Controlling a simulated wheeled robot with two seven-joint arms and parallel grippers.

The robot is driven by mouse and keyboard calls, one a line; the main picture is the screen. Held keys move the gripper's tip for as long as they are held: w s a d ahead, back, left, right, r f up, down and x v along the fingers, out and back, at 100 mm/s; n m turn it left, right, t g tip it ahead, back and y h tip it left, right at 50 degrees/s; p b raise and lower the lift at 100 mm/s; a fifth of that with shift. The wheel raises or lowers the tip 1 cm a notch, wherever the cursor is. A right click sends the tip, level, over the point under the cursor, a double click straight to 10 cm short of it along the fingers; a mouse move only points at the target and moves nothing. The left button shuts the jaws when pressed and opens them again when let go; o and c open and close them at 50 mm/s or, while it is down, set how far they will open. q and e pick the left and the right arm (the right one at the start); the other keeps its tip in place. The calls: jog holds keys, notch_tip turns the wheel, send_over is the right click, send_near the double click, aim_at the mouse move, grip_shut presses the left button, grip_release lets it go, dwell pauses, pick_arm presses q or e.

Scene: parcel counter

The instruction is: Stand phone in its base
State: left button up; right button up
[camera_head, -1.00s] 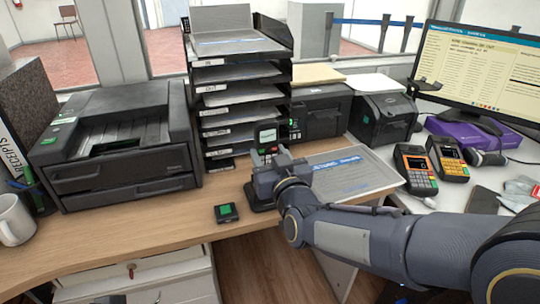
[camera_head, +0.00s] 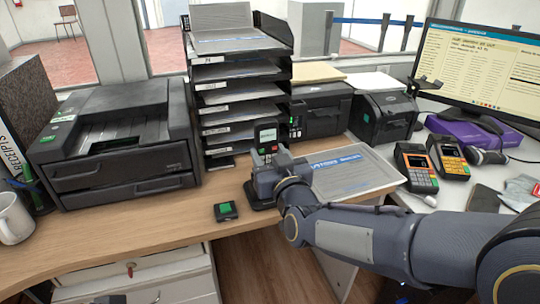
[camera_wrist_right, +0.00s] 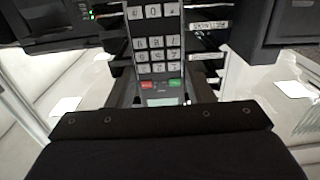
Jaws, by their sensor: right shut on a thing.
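The phone (camera_head: 266,134) is a dark grey handset with a small screen at its top and a keypad below. It stands roughly upright in front of the paper trays. My right gripper (camera_head: 268,160) is shut on it. In the right wrist view the phone (camera_wrist_right: 155,42) shows its keypad, with red and green keys, between the fingers. A black base (camera_head: 259,197) sits on the wooden counter under the gripper, partly hidden by it. Whether the phone's lower end touches the base is hidden. My left gripper is not in view.
A stack of paper trays (camera_head: 238,72) stands just behind.

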jog(key=shift+f+b, duration=0.8)
jog(key=shift+f, duration=0.05)
jog(key=shift+f, duration=0.2)
dwell(0.7)
jog(key=shift+f+b, duration=0.45)
jog(key=shift+b, duration=0.2)
jog(key=shift+f, duration=0.1)
jog(key=shift+f+b, duration=0.5)
jog(key=shift+b, duration=0.1)
jog(key=o, duration=1.3)
jog(key=shift+c, duration=0.2)
